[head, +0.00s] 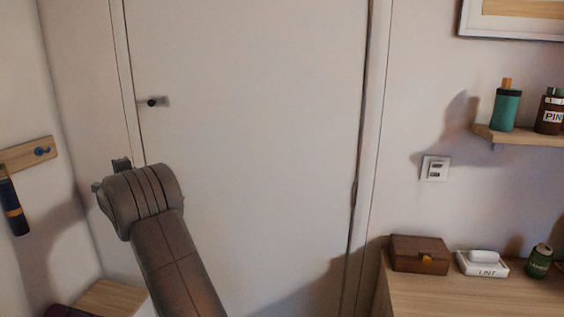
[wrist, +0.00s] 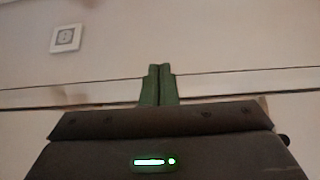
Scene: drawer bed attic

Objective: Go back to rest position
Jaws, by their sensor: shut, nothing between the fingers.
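My gripper (wrist: 159,72) shows in the wrist view with its two green fingers pressed together and nothing between them. Beyond the fingertips are a pale wall and a pale horizontal strip, and the fingers look clear of them. In the head view my arm rises from the bottom in front of a closed white door (head: 265,130).
A wooden cabinet top (head: 470,297) at the lower right holds a brown box (head: 418,255), a white dish (head: 482,264) and a green can (head: 539,262). A shelf (head: 525,136) holds bottles above. A hook rail (head: 28,154) is on the left wall.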

